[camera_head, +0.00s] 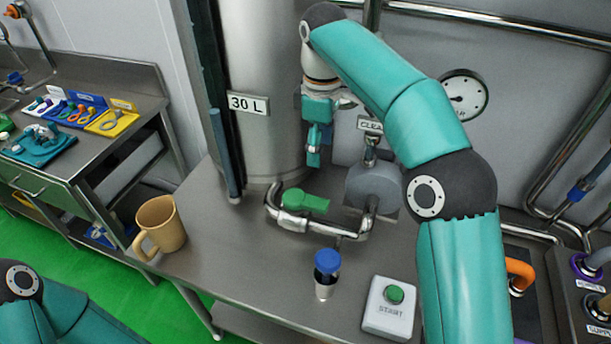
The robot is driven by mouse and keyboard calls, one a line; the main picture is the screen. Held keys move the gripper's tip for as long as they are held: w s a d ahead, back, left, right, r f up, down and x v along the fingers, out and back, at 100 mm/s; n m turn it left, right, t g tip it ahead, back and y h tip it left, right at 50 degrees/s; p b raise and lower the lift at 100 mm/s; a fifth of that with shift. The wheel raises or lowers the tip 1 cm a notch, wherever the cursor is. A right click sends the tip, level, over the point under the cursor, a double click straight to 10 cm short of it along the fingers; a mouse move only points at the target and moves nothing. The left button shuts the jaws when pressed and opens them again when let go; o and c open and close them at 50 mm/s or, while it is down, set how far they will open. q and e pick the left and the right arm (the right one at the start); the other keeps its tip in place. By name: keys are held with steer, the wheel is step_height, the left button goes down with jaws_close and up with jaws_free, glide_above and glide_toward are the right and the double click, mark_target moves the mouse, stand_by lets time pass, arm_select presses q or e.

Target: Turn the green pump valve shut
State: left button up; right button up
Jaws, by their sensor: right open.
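The green pump valve handle (307,201) sits on the bent steel pipe (325,229) in front of the tall steel tank. The handle lies flat and points to the right, roughly along the pipe run. My right gripper (314,158) hangs above and behind the handle in the picture, with its fingers pointing down. It is open and empty, and appears apart from the handle. Its two fingers overlap in this view, so the gap between them is hard to see. My left arm shows only in part at the lower left, and its gripper is out of view.
The steel tank (257,140) marked 30 L stands behind the valve, with a grey pump (372,188) to the right. A blue-capped bottle (327,272), a START button box (390,308) and a tan mug (160,226) stand on the bench. The bench between mug and bottle is clear.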

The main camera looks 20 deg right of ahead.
steer(key=b, duration=0.2)
glide_above(318, 202)
step_height(318, 202, down, 6)
step_height(318, 202, down, 10)
steer(key=shift+f, duration=0.15)
steer(key=shift+w, duration=0.1)
steer(key=shift+c, duration=0.3)
jaws_close()
